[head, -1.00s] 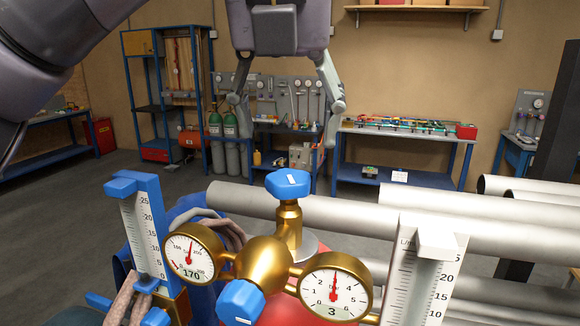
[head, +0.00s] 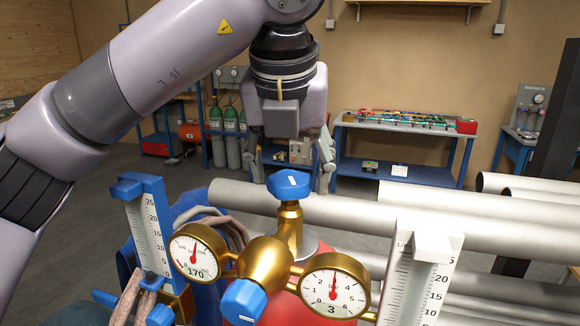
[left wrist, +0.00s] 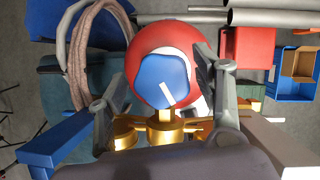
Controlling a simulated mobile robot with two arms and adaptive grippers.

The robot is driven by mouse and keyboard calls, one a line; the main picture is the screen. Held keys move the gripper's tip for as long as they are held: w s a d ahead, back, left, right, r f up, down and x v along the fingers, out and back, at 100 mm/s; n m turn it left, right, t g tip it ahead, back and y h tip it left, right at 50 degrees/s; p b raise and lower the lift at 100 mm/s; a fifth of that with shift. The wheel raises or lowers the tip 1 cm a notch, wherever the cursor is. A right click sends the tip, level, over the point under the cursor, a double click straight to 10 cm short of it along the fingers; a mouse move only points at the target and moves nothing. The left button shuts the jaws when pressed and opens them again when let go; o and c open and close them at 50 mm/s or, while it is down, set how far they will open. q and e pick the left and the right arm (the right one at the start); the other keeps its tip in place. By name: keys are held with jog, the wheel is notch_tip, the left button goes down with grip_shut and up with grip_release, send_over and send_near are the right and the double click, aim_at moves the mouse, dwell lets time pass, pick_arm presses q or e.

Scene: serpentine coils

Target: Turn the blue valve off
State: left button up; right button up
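The blue valve (head: 289,185) is a knob with a white mark on top of a brass stem, above the brass regulator body (head: 264,262). A second blue knob (head: 243,301) sits lower at the front of the body. My left gripper (head: 292,175) is open, fingers pointing down, behind the upper valve in the head view. In the left wrist view the blue valve (left wrist: 164,82) lies between the two spread fingers, with a gap on each side. A red cylinder (left wrist: 160,45) is under it. My right gripper is in neither view.
Two round gauges flank the body, the left gauge (head: 194,255) and the right gauge (head: 334,286). Flowmeter columns stand at left (head: 149,225) and right (head: 417,280). Grey pipes (head: 350,212) run behind. Coiled hoses (left wrist: 82,50) hang beside the cylinder.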

pick_arm(q)
jog(key=shift+w, duration=0.1)
jog(key=c, duration=0.9)
